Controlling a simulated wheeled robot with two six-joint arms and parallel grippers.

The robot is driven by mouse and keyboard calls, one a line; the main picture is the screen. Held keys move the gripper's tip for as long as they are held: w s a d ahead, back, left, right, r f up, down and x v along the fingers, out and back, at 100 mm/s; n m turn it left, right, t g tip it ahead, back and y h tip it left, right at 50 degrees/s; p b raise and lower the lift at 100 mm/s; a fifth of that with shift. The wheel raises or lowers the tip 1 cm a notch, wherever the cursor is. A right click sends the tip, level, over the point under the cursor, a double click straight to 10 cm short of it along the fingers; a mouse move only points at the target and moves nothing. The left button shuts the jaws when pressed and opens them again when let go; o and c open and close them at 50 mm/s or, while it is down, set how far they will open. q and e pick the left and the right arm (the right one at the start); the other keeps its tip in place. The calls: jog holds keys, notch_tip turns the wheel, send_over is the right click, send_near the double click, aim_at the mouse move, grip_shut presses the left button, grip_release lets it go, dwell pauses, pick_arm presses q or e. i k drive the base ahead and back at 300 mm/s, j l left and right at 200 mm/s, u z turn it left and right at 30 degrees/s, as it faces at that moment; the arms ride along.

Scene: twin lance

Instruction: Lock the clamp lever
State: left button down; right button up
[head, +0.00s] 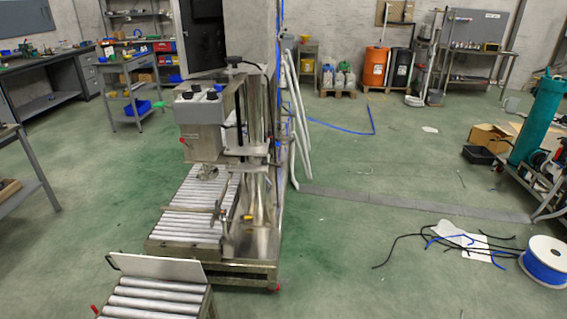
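A grey metal machine with a white control box (200,105) stands at the centre left, over a roller conveyor (195,200). A thin bar with a small upright post (222,215) crosses the conveyor at its right side. A small yellow part (246,217) sits just right of that post. A black handle (235,60) tops the machine's column. Which of these parts is the clamp lever, and whether it is open or locked, I cannot tell at this size. Neither of my grippers is in view.
A second roller section with an upright pale plate (158,267) stands in front. Loose black and blue cables (440,240) and a blue cable spool (545,262) lie on the right floor. A cart (540,170) stands far right. The green floor right of the machine is mostly clear.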

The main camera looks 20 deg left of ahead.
aim_at(273, 165)
jog(key=i+l+u, duration=0.15)
jog(key=i, duration=0.35)
jog(key=i+u, duration=0.15)
jog(key=i, duration=0.3)
jog(key=i+l+u, duration=0.15)
jog(key=i, duration=0.35)
jog(key=i+u, duration=0.2)
jog(key=i, duration=0.5)
